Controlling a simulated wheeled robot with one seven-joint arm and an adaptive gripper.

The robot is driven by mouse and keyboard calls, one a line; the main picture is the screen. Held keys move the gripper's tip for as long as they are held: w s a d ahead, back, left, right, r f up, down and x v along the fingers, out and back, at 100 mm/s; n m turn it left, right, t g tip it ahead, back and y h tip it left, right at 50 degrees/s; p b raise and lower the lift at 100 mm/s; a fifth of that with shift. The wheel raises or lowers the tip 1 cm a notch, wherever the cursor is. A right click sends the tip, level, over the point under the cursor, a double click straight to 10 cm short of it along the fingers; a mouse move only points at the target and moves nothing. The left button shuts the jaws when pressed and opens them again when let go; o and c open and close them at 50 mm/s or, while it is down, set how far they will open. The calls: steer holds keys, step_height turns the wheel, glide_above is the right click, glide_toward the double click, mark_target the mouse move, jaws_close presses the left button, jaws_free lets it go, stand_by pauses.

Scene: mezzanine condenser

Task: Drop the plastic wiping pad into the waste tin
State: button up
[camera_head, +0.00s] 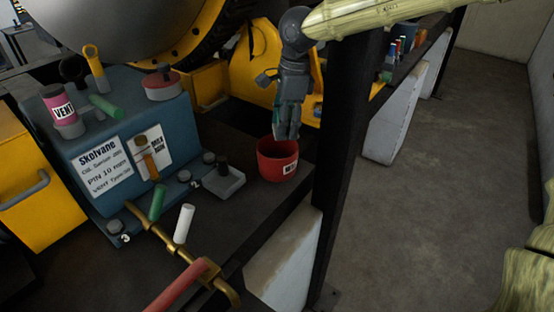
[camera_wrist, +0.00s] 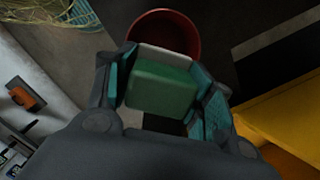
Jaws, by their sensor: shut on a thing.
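The waste tin (camera_head: 277,162) is a red round open container with a white label, standing on the dark bench near its front edge. It also shows in the wrist view (camera_wrist: 192,32), just beyond my fingertips. My gripper (camera_head: 286,132) points down above the tin's opening. In the wrist view my gripper (camera_wrist: 165,90) is shut on the wiping pad (camera_wrist: 160,88), a green block with a pale grey-white far face. The pad overlaps the tin's near rim in that view, and the tin's bottom is partly hidden. In the head view my fingers mostly hide the pad.
A blue Skolvane console (camera_head: 110,185) with knobs and labels stands left of the tin. A grey block (camera_head: 222,183) with a black knob sits between them. Brass pipe (camera_head: 180,250) with green, white and red handles runs in front. A dark post (camera_head: 343,150) stands close right.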

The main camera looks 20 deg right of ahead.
steer(key=o, duration=1)
steer(key=shift+w+f, duration=0.1)
steer(key=shift+o, duration=1.1)
steer(key=shift+w+f, duration=0.4)
steer(key=shift+w, duration=0.4)
steer(key=shift+s+r, duration=0.3)
steer(key=shift+s, duration=0.2)
steer(key=shift+r, duration=0.25)
steer(key=shift+w+r, duration=0.15)
steer(key=shift+r, duration=0.2)
steer(key=r, duration=0.3)
steer(key=d+r, duration=0.1)
steer(key=r, duration=0.5)
steer(key=shift+w+d+r, duration=0.2)
steer(key=shift+r, duration=0.15)
steer(key=shift+s+r, duration=0.1)
steer(key=shift+r, duration=0.2)
steer(key=shift+d+f, duration=0.1)
steer(key=shift+f, duration=0.05)
